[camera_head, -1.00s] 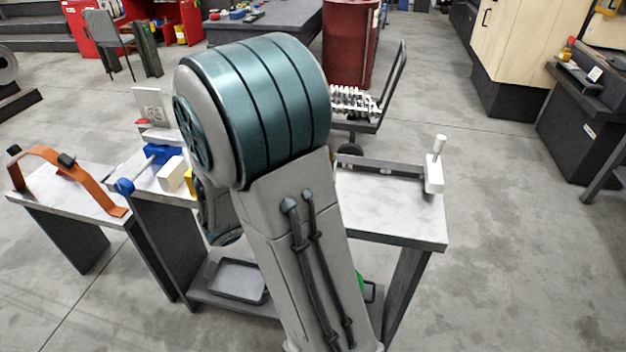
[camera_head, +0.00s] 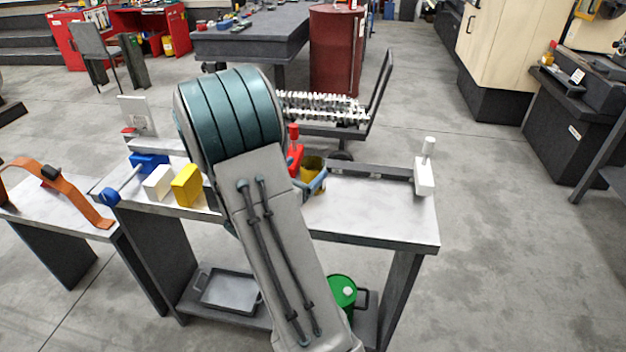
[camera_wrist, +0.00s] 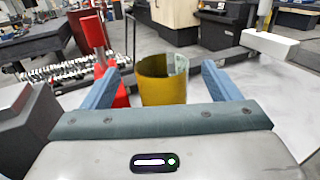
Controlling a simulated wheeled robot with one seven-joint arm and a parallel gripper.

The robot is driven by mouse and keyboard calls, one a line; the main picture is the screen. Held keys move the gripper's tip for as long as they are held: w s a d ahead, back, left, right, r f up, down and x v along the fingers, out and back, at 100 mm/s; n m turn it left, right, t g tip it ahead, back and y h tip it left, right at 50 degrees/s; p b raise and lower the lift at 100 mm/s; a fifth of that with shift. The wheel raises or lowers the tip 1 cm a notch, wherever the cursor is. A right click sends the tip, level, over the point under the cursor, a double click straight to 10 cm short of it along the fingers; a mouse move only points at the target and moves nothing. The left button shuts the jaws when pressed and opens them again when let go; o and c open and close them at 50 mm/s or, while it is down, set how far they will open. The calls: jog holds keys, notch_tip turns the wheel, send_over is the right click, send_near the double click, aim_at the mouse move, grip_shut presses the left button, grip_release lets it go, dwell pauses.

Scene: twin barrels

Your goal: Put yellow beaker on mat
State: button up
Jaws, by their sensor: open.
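The yellow beaker (camera_head: 313,164) stands on the workbench, just right of my arm in the head view and partly covered by my gripper. In the wrist view the yellow beaker (camera_wrist: 162,88) is upright, with a greyish patch near its rim. My gripper (camera_wrist: 160,72) is open, one blue finger to the left of the beaker and one to the right. Gaps show between the beaker and both fingers. In the head view only a bluish part of my gripper (camera_head: 317,183) shows beside the arm. I cannot make out a mat in either view.
A red clamp-like object (camera_head: 295,155) stands left of the beaker, close to the left finger in the wrist view (camera_wrist: 99,55). A yellow block (camera_head: 186,186), a white block (camera_head: 158,184) and a white-handled piece (camera_head: 425,175) are on the workbench (camera_head: 375,212). Its right front is clear.

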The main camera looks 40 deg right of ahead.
aim_at(313, 162)
jog(key=x, duration=0.4)
jog(key=shift+w+d+f, duration=0.1)
jog(key=shift+d+f, duration=0.05)
jog(key=shift+d, duration=0.25)
jog(key=c, duration=1.4)
jog(key=shift+c, duration=0.2)
